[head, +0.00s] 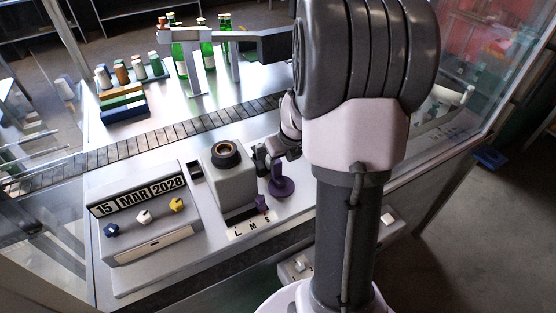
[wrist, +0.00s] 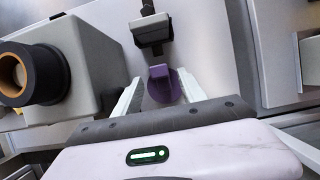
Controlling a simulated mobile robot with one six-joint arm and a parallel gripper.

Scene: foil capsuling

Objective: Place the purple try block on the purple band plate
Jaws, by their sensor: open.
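A purple piece with a round, disc-like base and a darker upright part (head: 281,186) stands on the light deck to the right of the grey machine. A smaller purple piece (head: 262,203) sits by the letter S of the L M S label; I cannot tell for sure which is the try block and which the band plate. My gripper (wrist: 160,79) is open, with a purple piece (wrist: 162,88) showing between its pale fingers; contact cannot be judged. In the head view my gripper (head: 289,150) is above the round purple piece, partly hidden by my arm.
The grey machine with a black ring (head: 225,152) stands close on the left. The date panel (head: 141,196) with coloured knobs lies farther left. Behind are a conveyor (head: 165,137), green bottles and coloured racks.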

